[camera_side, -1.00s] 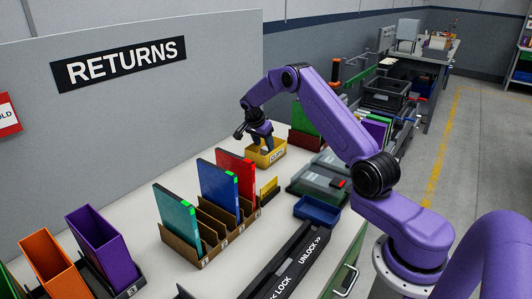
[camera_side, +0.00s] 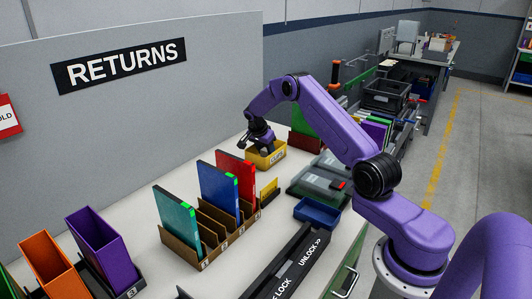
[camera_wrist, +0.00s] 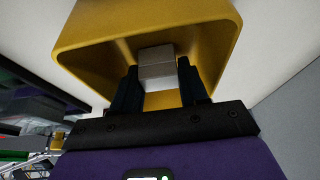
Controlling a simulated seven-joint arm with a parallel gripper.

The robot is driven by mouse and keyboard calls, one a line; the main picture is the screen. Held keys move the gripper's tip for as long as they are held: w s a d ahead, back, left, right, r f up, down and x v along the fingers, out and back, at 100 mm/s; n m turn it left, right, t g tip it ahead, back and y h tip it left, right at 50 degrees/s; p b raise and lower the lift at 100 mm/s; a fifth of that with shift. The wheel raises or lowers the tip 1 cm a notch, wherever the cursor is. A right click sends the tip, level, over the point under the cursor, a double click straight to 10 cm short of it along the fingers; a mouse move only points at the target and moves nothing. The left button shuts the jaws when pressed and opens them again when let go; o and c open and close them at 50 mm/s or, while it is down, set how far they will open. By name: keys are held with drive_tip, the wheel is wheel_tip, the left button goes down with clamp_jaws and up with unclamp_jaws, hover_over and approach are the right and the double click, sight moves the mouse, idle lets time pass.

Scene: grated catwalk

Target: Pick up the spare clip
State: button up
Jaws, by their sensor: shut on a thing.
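A small grey block, which I take to be the spare clip (camera_wrist: 156,55), sits between my two dark fingers in the wrist view. My gripper (camera_wrist: 159,72) is shut on it, with one finger at each side. They are inside the opening of a yellow bin (camera_wrist: 85,38). In the side view the bin (camera_side: 277,157) stands on the table near the wall, with a white label on its front. My gripper (camera_side: 265,147) reaches down into it there, and the clip cannot be made out.
A rack with teal (camera_side: 178,222), blue (camera_side: 219,190) and red (camera_side: 235,175) upright cases stands in front of the bin. A blue tray (camera_side: 317,212) and grey lidded cases (camera_side: 318,178) lie to its right. The RETURNS panel (camera_side: 118,65) rises behind.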

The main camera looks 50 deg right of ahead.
drive_tip(key=shift+r, duration=0.4)
wheel_tip(320, 180, up, 2)
drive_tip(key=shift+r, duration=0.1)
drive_tip(key=s+a+r, duration=0.6)
drive_tip(key=s+r, duration=0.4)
drive_tip(key=s, duration=0.2)
drive_tip(key=w+a+r, duration=0.1)
drive_tip(key=a+r, duration=0.2)
drive_tip(key=a, duration=0.4)
drive_tip(key=w+a+r, duration=0.1)
drive_tip(key=a+r, duration=0.3)
drive_tip(key=a, duration=0.4)
drive_tip(key=w+a+r, duration=0.2)
drive_tip(key=a+r, duration=0.2)
drive_tip(key=a, duration=0.3)
drive_tip(key=shift+w+a+r, duration=0.1)
drive_tip(key=shift+a+r, duration=0.15)
drive_tip(key=shift+a, duration=0.05)
drive_tip(key=shift+f, duration=2.1)
drive_tip(key=shift+f, duration=0.15)
